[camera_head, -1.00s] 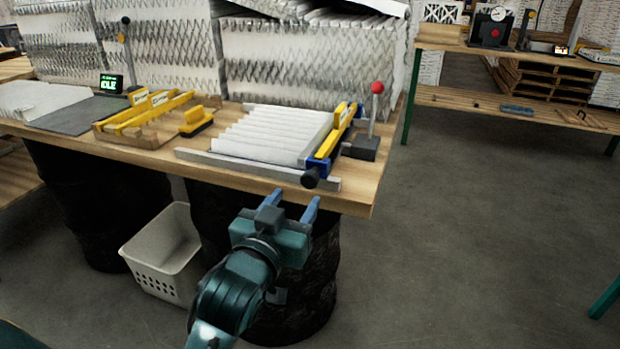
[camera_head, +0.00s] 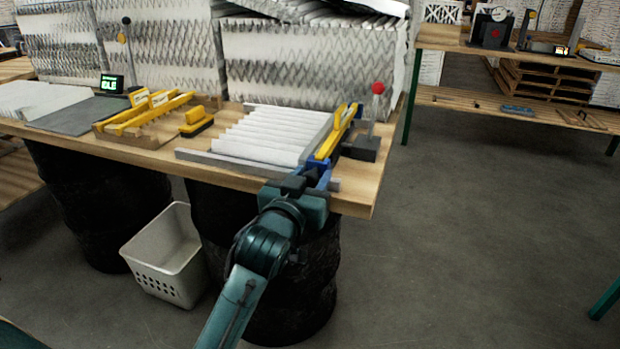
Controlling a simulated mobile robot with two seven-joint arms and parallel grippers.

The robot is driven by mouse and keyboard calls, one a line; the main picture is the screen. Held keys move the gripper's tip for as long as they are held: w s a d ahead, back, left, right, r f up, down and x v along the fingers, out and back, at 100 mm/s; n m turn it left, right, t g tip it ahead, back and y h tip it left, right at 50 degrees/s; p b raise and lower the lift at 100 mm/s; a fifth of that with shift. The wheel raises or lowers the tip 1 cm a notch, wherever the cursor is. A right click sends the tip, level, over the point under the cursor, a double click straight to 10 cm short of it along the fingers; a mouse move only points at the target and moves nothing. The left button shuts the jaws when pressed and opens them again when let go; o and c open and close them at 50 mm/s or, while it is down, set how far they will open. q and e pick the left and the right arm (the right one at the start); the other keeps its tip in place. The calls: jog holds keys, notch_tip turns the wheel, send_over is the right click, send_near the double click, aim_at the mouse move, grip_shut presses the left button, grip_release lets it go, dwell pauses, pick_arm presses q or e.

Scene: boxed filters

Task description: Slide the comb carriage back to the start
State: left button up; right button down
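The comb carriage (camera_head: 336,132), a yellow bar with blue ends, stands at the right end of the white pleated filter (camera_head: 268,134) in its grey guide frame (camera_head: 225,162). My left gripper (camera_head: 322,174) is at the carriage's near end, at the table's front edge, where the black knob sits. The gripper body hides the knob and most of the fingers, so I cannot tell whether they are closed on it. My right gripper is not in view.
A red-knobbed lever (camera_head: 377,100) on a dark base stands just right of the carriage. A yellow rack (camera_head: 145,112), a yellow-topped brush (camera_head: 196,121) and a small green-lit display (camera_head: 111,84) are to the left. A white basket (camera_head: 165,255) is on the floor below.

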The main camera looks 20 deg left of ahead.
pick_arm(q)
grip_shut()
jog(key=shift+a, duration=0.1)
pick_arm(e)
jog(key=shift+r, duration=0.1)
